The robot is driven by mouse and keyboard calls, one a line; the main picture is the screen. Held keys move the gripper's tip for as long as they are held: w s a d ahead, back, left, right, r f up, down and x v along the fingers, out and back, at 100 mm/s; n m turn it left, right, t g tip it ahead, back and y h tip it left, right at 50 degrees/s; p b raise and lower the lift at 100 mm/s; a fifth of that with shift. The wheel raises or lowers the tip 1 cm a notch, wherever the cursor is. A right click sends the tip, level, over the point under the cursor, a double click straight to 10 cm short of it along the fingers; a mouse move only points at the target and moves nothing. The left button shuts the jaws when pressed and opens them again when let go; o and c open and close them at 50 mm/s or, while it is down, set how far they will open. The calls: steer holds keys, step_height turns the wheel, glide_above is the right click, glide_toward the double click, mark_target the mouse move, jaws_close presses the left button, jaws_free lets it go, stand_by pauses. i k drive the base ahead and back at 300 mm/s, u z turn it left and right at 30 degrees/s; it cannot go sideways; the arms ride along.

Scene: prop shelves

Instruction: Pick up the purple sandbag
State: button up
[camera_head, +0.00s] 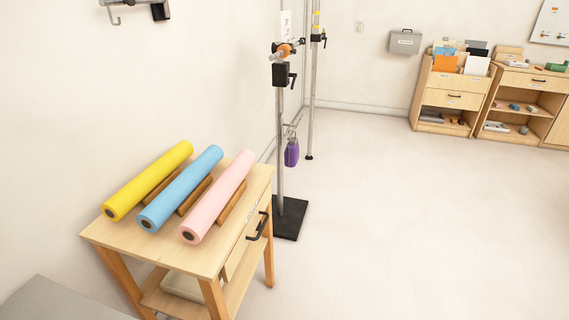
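The purple sandbag (291,153) hangs beside a metal stand, off the floor. A hook or clip shows just above it, against the pole (281,140). The stand's black base plate (290,219) rests on the floor below the bag. My gripper is not in this view.
A wooden table (218,255) with yellow (148,180), blue (181,188) and pink (217,197) rolls stands left of the stand. A second pole (313,90) stands behind. Wooden shelves (453,100) line the far wall. The floor (400,210) to the right is clear.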

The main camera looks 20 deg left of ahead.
mark_target(292, 151)
steer(key=z, duration=0.05)
steer(key=k, duration=0.1)
steer(key=u, duration=1)
steer(key=i, duration=1)
steer(key=z, duration=0.75)
steer(key=i, duration=1.95)
steer(key=u, duration=0.75)
